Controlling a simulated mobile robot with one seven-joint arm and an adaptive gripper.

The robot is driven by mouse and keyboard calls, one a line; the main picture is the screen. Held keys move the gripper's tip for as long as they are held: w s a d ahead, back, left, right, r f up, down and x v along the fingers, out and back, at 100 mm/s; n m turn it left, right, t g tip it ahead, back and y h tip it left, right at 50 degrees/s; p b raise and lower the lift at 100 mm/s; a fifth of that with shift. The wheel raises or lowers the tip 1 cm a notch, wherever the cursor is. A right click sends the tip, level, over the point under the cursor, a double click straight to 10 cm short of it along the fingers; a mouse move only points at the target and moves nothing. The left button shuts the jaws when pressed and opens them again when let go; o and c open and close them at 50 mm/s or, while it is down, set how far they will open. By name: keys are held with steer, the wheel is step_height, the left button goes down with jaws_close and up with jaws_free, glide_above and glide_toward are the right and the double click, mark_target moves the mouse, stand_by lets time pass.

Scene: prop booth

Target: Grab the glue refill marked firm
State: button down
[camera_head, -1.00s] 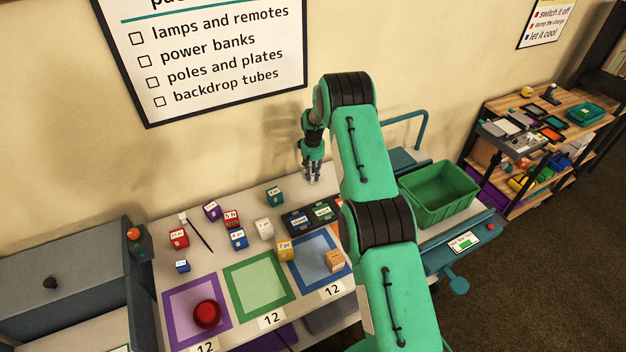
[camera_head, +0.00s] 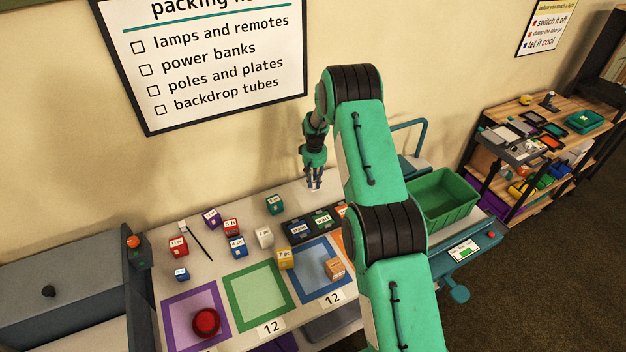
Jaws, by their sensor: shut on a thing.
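My gripper (camera_head: 314,186) hangs fingers down above the back of the white table, behind the dark holder. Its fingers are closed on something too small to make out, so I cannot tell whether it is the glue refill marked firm. The dark holder with a blue labelled part (camera_head: 298,229) and a green labelled part (camera_head: 323,218) lies on the table in front of the gripper. An orange part (camera_head: 341,210) shows at its right end, partly behind my arm. I cannot read the word firm anywhere.
Several small labelled cubes stand around the holder, including a green cube (camera_head: 274,204) and a yellow cube (camera_head: 285,258). A green bin (camera_head: 443,198) stands to the right, beyond my arm.

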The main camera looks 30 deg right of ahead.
steer(key=s+a, duration=0.1)
steer(key=s, duration=0.3)
steer(key=s+a, duration=0.1)
steer(key=s, duration=0.3)
steer(key=s+a+r, duration=0.1)
steer(key=s, duration=0.3)
steer(key=shift+s+a, duration=0.1)
steer(key=shift+a, duration=0.1)
steer(key=shift+s+r, duration=0.1)
steer(key=shift+r, duration=0.05)
